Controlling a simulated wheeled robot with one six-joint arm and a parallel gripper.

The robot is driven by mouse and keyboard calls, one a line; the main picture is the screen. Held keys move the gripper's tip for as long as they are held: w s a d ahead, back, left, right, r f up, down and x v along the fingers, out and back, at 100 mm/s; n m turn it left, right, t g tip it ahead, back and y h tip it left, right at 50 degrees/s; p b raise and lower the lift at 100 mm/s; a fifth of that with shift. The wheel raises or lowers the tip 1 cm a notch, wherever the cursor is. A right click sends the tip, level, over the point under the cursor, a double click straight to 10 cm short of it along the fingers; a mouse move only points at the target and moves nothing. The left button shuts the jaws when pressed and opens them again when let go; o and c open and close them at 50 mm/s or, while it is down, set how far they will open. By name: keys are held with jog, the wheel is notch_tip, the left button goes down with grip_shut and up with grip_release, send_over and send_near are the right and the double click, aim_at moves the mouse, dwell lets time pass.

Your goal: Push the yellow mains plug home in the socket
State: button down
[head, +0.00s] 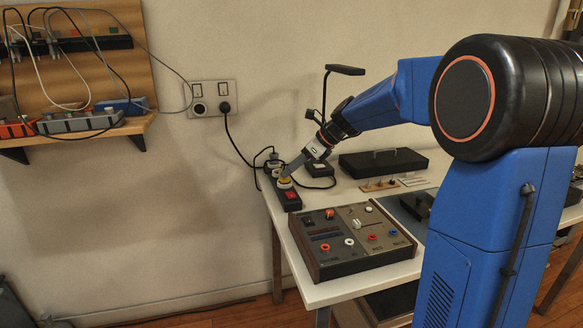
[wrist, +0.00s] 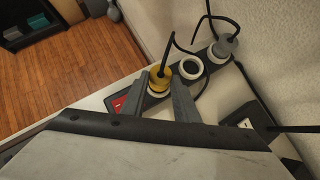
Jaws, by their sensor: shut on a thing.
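The yellow mains plug (wrist: 159,78) stands between the two grey fingers of my gripper (wrist: 158,85), which is shut on it. A black cord rises from the top of the plug. The plug is over the socket nearest the red switch on the dark socket strip (wrist: 206,80); part of that socket's white ring shows below it. I cannot tell how deep the plug sits. In the head view, my gripper (head: 287,173) reaches down from the right to the plug (head: 284,180) at the strip (head: 290,206), and the fingers partly hide it.
An empty white-ringed socket (wrist: 190,67) is beside the plug, and a grey plug (wrist: 225,46) stands in the far socket. Black cords loop nearby. A control panel (head: 350,240) sits in front on the white table (head: 325,290). The wall is close behind.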

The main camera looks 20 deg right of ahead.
jog(key=shift+f, duration=0.15)
jog(key=c, duration=1.3)
grip_release()
jog(key=shift+d, duration=0.1)
jog(key=v, duration=1.7)
jog(key=shift+s+d, duration=0.1)
jog(key=shift+d, duration=0.1)
